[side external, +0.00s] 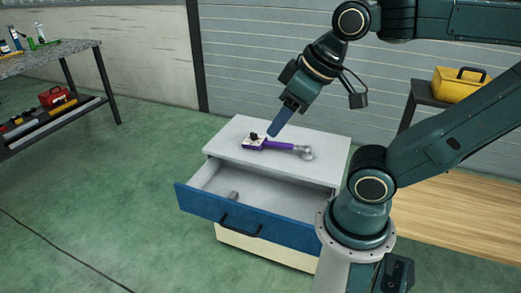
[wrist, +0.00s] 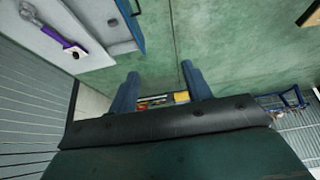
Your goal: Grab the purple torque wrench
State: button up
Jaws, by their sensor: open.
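The purple torque wrench (side external: 279,145) lies flat on top of a grey drawer cabinet (side external: 325,167). Its silver head points right and its purple-and-white handle end points left in the side view. My gripper (side external: 272,134) is above the handle end, tilted down to the left, and looks apart from the wrench. In the wrist view the wrench (wrist: 55,36) is at the upper left, outside the jaws. The two blue fingers (wrist: 160,90) are spread with nothing between them. The exact height above the wrench is hard to tell.
The cabinet's blue-fronted drawer (side external: 245,222) is pulled open, with a small grey item (side external: 233,195) inside. A workbench (side external: 50,58) with tools stands left. A yellow toolbox (side external: 461,84) sits on a stand at right. Green floor is clear left of the cabinet.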

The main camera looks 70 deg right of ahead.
jog(key=w+d+r+g+h, duration=0.1)
jog(key=w+d, duration=0.3)
jog(key=w, duration=0.2)
jog(key=w+d+r+g, duration=0.1)
jog(key=w+d+r, duration=0.15)
jog(key=w, duration=0.35)
jog(key=w+d+f+g, duration=0.1)
jog(key=w+d+f, duration=0.25)
jog(key=d, duration=0.35)
jog(key=w+d+f, duration=0.2)
jog(key=w+d, duration=0.3)
jog(key=d, duration=0.1)
jog(key=g+y, duration=0.1)
jog(key=g, duration=0.2)
send_over(271, 142)
notch_tip(271, 142, down, 24)
jog(key=shift+f, duration=4.45)
